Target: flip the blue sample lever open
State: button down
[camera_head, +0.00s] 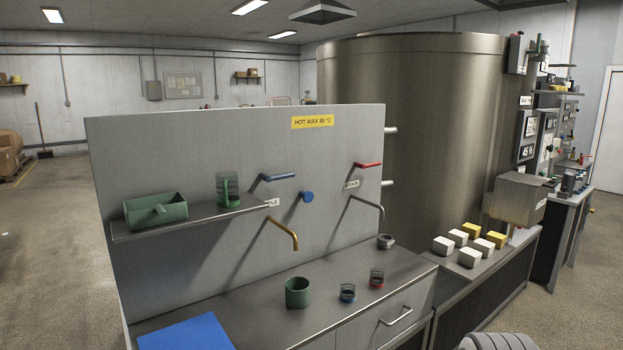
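The blue lever (279,177) is on the upright grey panel (225,140), left of the red lever. Its bar lies nearly level, running right from a mount at its left end. A round blue knob (307,197) sits on the panel just below and right of it. A brass spout (284,232) curves out of the panel below the lever. A label (273,203) beside the spout is partly hidden. My gripper is not in view; a grey ribbed part, likely mine, shows at the bottom right edge.
The red lever (367,165) sits above a grey spout (369,204). A shelf (190,221) with a green bin (156,211) and mug (228,189) juts out left. A green cup (297,291) and small jars stand on the counter (260,318). A large tank (420,120) stands behind.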

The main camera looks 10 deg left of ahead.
aim_at(267, 178)
jog(key=u, duration=0.35)
jog(key=i, duration=1.1)
jog(key=u, duration=0.65)
jog(key=i, duration=0.4)
jog(key=u, duration=0.45)
jog(key=k, duration=0.95)
jog(key=u, duration=0.15)
jog(key=i, duration=0.95)
jog(key=z, duration=0.05)
